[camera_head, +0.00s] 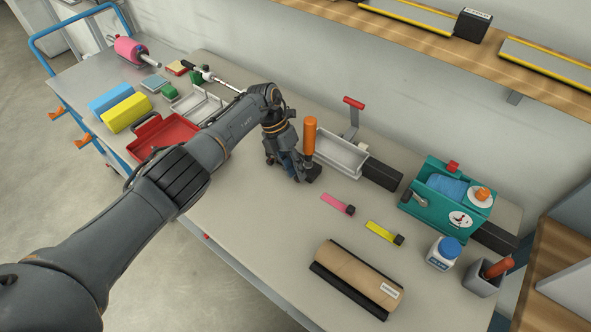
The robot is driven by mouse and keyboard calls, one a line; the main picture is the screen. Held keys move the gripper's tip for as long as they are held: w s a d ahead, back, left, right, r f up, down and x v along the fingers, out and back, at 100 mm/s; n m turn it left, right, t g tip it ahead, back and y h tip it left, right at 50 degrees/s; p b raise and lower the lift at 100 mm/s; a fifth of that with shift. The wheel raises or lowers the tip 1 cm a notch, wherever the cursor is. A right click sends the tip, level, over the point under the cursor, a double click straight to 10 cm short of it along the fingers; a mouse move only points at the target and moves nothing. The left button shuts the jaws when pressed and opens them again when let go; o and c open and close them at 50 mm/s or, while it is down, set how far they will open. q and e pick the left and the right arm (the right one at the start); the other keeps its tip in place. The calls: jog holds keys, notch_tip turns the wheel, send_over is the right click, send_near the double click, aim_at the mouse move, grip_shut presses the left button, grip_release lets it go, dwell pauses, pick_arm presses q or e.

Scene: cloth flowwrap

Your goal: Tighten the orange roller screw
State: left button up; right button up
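An orange knob (482,194) sits on a white disc on top of the teal machine (424,207) at the right. A separate upright orange cylinder (309,135) with a dark lower end stands right at my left gripper (312,174). My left gripper points down to the table near its middle, well to the left of the teal machine. The fingers are dark and partly hidden, so I cannot tell whether they are shut on the orange cylinder. My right gripper is not in view.
A grey tray (339,152) with a red-topped lever stands just behind the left gripper. Pink (335,202) and yellow (382,232) strips, a brown roll (360,277), a blue-capped bottle (444,253) and a grey cup (482,281) lie towards the right. The table's front middle is clear.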

pick_arm(q)
jog(key=shift+f, duration=0.35)
jog(key=shift+s+d+f, duration=0.1)
grip_shut()
jog(key=shift+r+y+p, duration=0.25)
jog(key=shift+y+p, duration=0.05)
jog(key=shift+p, duration=0.35)
jog(key=shift+s+d+f+t+y+p, duration=0.1)
jog(key=shift+t+y+p, duration=0.2)
jog(key=shift+p, duration=0.15)
jog(key=shift+f, duration=0.1)
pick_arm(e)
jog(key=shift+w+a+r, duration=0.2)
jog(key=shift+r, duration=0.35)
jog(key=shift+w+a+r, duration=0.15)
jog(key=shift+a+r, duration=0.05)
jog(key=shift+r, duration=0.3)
